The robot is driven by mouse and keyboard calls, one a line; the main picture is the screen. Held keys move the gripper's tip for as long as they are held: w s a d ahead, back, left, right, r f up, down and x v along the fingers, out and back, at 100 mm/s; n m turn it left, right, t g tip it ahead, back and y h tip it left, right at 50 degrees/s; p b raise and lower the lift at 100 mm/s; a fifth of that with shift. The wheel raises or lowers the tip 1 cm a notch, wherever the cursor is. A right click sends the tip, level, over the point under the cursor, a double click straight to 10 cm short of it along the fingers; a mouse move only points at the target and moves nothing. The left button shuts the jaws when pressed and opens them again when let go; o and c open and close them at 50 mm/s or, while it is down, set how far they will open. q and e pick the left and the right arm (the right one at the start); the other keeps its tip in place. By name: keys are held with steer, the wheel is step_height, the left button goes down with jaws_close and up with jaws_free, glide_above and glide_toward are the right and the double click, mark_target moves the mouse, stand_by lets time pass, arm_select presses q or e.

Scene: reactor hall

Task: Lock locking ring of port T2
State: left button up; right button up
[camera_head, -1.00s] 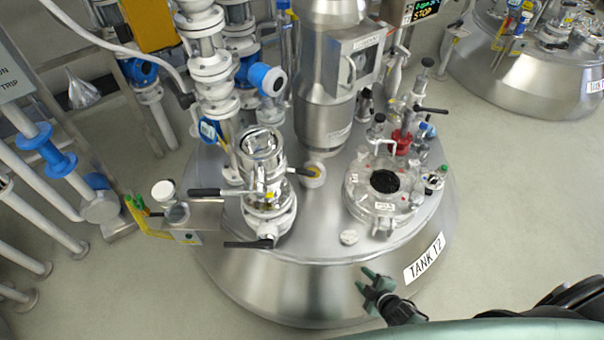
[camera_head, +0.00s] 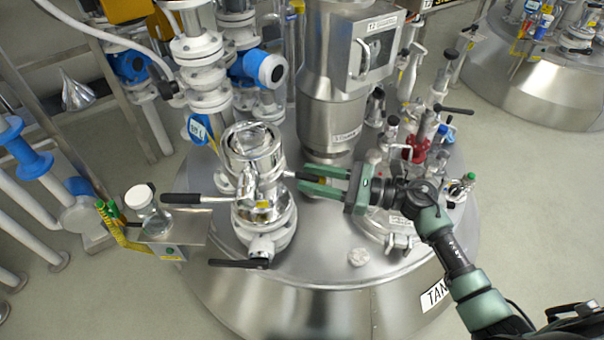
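The port (camera_head: 255,150) is a shiny metal cylinder with a chrome top on the tank lid, left of centre in the head view. Its ring carries a dark lever (camera_head: 195,198) pointing left and a second dark lever (camera_head: 289,174) pointing right. A third black handle (camera_head: 238,263) sits low at the port's valve base. My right gripper (camera_head: 303,180) comes in from the right, with its two green fingers apart and pointing left at the right lever. The lever's end appears to lie between the fingertips; contact cannot be told. My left gripper is not in view.
A large steel column (camera_head: 330,80) stands behind the gripper. The glass-topped port (camera_head: 385,238) is partly hidden under my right arm. A small bracket with a jar (camera_head: 150,212) stands left. The front of the lid is mostly clear.

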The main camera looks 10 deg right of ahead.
mark_target(300, 176)
steer(key=shift+x, duration=1.35)
jaws_close()
stand_by(0.4)
